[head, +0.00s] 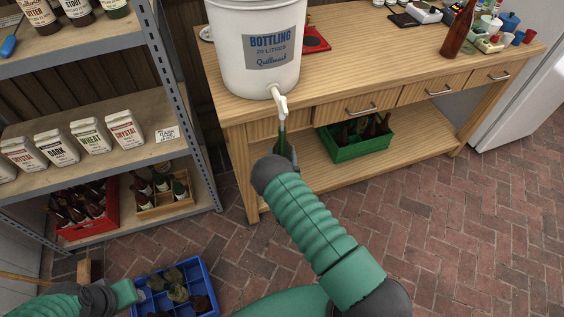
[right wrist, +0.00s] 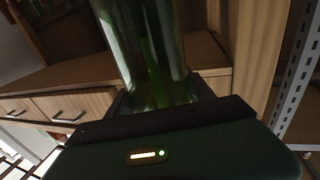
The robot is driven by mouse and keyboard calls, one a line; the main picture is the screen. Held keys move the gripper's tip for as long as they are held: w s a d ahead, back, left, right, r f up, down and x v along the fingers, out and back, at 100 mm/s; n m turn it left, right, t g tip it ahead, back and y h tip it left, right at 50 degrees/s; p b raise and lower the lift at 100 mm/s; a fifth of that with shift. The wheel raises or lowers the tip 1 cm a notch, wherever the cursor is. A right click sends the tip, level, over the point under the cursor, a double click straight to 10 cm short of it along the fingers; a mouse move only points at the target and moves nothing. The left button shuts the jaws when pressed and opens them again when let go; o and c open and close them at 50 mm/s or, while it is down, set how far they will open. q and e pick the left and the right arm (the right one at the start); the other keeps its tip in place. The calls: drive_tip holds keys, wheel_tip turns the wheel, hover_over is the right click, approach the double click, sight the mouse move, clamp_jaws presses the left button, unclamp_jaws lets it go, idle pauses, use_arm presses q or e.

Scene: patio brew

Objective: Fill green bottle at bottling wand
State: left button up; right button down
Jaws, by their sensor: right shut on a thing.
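The white bottling bucket (head: 262,62) stands on the wooden bench, with a white tap (head: 279,98) on its front low down. A green bottle (head: 282,142) is upright just below the tap, its neck in line with the spout. My right gripper (right wrist: 165,103) is shut on the green bottle (right wrist: 145,45), which fills the middle of the right wrist view. A darker green strip shows inside the glass; I cannot tell whether it is the wand, nor the liquid level. My left gripper (head: 138,292) is low at the blue crate's left side; its fingers are too small to read.
The blue crate (head: 212,296) holds several bottles at the bottom. A green crate (head: 362,152) of bottles sits on the bench's lower shelf. A metal shelf (head: 80,140) with packets and a red crate (head: 92,232) stands left. A brown bottle (head: 458,32) is on the bench.

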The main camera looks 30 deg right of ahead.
idle(0.4)
drive_tip(key=shift+f+b, duration=0.5)
drive_tip(key=shift+b, duration=0.05)
drive_tip(key=shift+f, duration=0.1)
idle(0.4)
wheel_tip(320, 180, down, 26)
drive_tip(key=b, duration=2.2)
drive_tip(key=shift+f+b, duration=0.2)
drive_tip(key=shift+b, duration=0.1)
idle(0.6)
drive_tip(key=s+a+p, duration=0.3)
drive_tip(key=s+p, duration=0.4)
drive_tip(key=s, duration=0.8)
drive_tip(key=shift+s+a, duration=0.3)
drive_tip(key=shift+a, duration=0.1)
idle(0.7)
